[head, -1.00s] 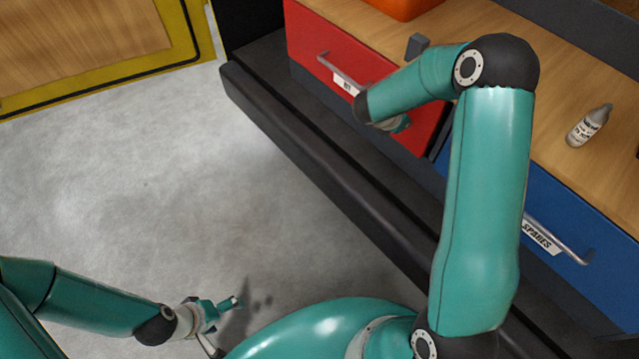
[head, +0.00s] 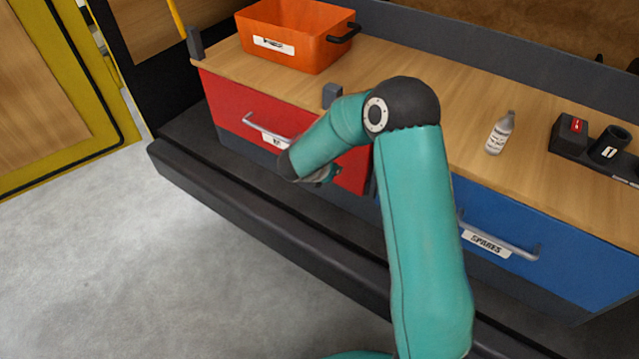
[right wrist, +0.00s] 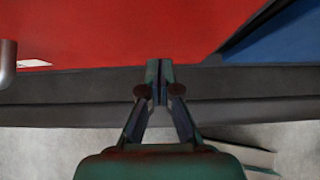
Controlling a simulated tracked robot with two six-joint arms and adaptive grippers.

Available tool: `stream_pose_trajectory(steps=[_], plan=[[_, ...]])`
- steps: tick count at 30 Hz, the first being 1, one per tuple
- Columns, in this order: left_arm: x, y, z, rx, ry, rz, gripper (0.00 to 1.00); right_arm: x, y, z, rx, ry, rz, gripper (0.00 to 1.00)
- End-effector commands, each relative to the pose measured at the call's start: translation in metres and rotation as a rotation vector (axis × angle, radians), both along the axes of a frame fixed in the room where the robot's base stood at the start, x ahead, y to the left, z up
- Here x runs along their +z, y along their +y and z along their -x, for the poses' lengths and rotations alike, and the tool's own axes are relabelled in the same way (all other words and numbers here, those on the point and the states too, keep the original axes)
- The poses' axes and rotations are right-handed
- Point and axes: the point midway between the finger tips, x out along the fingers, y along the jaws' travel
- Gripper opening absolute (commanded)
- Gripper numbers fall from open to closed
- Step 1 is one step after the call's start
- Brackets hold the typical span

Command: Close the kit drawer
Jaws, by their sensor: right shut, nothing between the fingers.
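The kit drawer (head: 245,108) has a red front with a silver bar handle (head: 262,132) and a white label partly hidden by my right arm. Its front looks about level with the worktop edge, with no open inside showing. My right gripper (right wrist: 160,68) is shut and empty, with its fingertips at the lower edge of the red front (right wrist: 120,30) in the right wrist view. Whether they touch it I cannot tell. In the head view my right forearm hides most of that gripper. The handle's end (right wrist: 7,63) shows at the left of the wrist view. My left gripper is out of view.
A blue drawer (head: 560,255) labelled SPARES is to the right. On the worktop (head: 420,95) stand an orange bin (head: 300,45), a white bottle (head: 500,133) and a black holder (head: 572,138). A dark ledge (head: 250,215) runs below the drawers. The grey floor in front is clear.

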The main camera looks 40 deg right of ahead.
Motion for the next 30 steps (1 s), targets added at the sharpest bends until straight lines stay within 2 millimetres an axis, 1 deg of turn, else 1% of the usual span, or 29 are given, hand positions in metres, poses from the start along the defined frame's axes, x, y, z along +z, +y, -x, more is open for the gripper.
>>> stream_pose_trajectory(steps=[1, 2, 9, 15, 19, 23, 26, 29, 30], plan=[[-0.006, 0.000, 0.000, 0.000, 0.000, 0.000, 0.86, -0.003, 0.012, 0.001, 0.008, 0.000, -0.002, 0.00], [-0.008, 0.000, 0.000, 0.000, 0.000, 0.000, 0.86, -0.003, 0.018, 0.002, 0.009, 0.001, -0.003, 0.00], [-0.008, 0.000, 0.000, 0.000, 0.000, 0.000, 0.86, 0.036, 0.057, 0.011, 0.009, -0.001, -0.006, 0.00], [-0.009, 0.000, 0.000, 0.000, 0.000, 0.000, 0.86, 0.059, 0.080, 0.017, 0.009, 0.001, -0.007, 0.00], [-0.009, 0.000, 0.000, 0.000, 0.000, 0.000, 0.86, 0.066, 0.088, 0.019, 0.008, 0.003, -0.008, 0.00], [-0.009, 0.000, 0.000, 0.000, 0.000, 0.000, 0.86, 0.068, 0.090, 0.021, 0.006, 0.004, -0.008, 0.00], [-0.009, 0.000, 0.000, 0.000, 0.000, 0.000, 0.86, 0.064, 0.093, 0.023, 0.001, 0.008, -0.025, 0.00], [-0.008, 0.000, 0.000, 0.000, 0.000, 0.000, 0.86, 0.045, 0.103, 0.030, -0.022, 0.021, -0.088, 0.00], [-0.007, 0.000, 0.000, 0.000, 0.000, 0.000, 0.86, 0.033, 0.111, 0.035, -0.040, 0.027, -0.131, 0.00]])
